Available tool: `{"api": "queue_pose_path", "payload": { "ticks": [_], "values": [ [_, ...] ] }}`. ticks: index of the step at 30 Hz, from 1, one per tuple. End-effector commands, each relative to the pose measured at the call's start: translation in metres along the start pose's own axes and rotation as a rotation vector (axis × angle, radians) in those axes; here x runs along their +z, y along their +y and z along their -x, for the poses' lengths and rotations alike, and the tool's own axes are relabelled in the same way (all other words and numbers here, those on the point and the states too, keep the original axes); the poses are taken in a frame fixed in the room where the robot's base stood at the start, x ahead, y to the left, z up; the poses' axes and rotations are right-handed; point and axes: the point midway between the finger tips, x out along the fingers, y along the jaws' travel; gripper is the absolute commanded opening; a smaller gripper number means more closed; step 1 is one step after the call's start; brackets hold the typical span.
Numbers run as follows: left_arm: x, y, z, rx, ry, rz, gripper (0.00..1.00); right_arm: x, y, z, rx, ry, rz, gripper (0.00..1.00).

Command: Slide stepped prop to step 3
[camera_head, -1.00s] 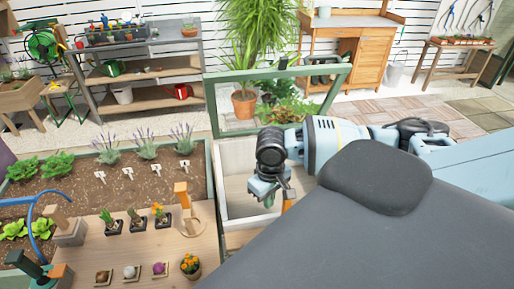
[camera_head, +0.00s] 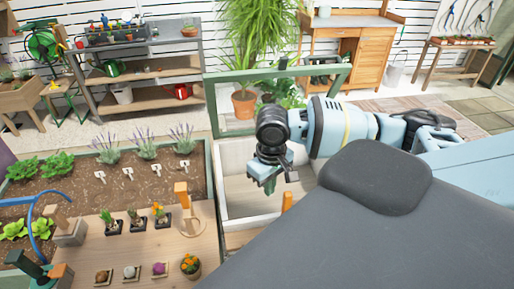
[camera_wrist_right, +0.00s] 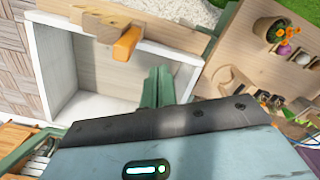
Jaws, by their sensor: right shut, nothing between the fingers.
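The stepped prop is a pale wooden block with steps (camera_wrist_right: 100,22) on the rim of the white-walled cold frame (camera_wrist_right: 50,60), in the right wrist view. An orange grip (camera_wrist_right: 126,43) juts from it over the box; its tip also shows in the head view (camera_head: 287,201). The green-framed lid (camera_head: 212,108) stands raised at the back. My right gripper (camera_head: 268,186) is shut and empty above the box, apart from the orange grip. Its green fingers show in the wrist view (camera_wrist_right: 158,88). My left gripper is not in view.
A wooden table (camera_head: 130,245) with potted plants and small trays lies left of the box. A wooden post on a ring (camera_head: 181,195) stands near the table's right edge. A soil bed (camera_head: 110,190) lies behind. The box interior looks empty.

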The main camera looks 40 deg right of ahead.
Motion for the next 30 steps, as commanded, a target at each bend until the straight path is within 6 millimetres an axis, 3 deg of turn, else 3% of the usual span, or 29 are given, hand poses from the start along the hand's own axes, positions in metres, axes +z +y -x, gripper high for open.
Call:
{"api": "queue_pose_path", "payload": {
  "ticks": [11,30],
  "values": [
    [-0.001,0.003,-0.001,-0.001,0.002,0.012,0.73,0.0,0.0,0.022,-0.001,0.001,0.0,0.0],
    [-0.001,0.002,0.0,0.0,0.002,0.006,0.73,0.0,0.0,0.023,0.0,0.001,0.0,0.0]
  ]
}}
